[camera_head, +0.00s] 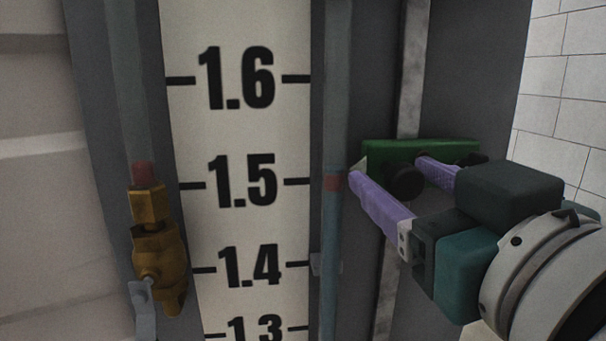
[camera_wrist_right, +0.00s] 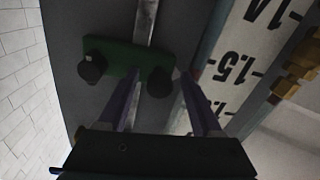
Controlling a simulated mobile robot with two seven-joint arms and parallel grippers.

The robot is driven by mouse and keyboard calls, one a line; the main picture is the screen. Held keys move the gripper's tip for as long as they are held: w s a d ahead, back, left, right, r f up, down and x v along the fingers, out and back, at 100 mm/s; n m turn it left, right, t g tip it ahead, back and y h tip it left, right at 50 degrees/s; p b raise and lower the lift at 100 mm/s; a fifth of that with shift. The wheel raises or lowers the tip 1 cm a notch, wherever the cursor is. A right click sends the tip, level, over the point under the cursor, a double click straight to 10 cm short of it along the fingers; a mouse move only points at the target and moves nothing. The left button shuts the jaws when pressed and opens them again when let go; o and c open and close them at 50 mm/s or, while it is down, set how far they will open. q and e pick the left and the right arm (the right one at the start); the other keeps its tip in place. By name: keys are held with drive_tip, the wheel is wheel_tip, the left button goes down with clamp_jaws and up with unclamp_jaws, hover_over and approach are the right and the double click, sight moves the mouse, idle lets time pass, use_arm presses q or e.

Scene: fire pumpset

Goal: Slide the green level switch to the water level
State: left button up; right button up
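The green level switch (camera_head: 420,149) sits on a vertical metal rail, with two black knobs on its face and a pale pointed tip (camera_head: 358,165) at its left end. That tip is slightly above the red mark (camera_head: 333,183) in the gauge tube, near 1.5. My right gripper (camera_head: 390,172) reaches in from the right, its purple fingers apart on either side of the nearer knob (camera_head: 405,183). The right wrist view shows the green switch (camera_wrist_right: 122,54) and that knob (camera_wrist_right: 160,82) between the fingers, with gaps visible. My left gripper is out of view.
A white scale (camera_head: 240,130) with black numbers stands left of the tube. A brass valve (camera_head: 158,250) with a grey handle is on the pipe at the left. A white tiled wall (camera_head: 570,90) is at the right.

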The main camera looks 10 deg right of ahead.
drive_tip(key=shift+s+f, duration=0.1)
drive_tip(key=shift+s, duration=0.3)
drive_tip(key=s+b, duration=0.2)
drive_tip(key=s, duration=0.1)
drive_tip(key=s+b, duration=0.1)
drive_tip(key=shift+s+d+f, duration=0.25)
drive_tip(key=shift+f, duration=0.05)
drive_tip(key=shift+s+d+r+p, duration=0.1)
drive_tip(key=shift+s+r+p, duration=0.1)
drive_tip(key=shift+s+p, duration=0.75)
drive_tip(key=shift+s+d+r+p, duration=0.15)
drive_tip(key=shift+s+p, duration=0.35)
drive_tip(key=shift+s, duration=0.85)
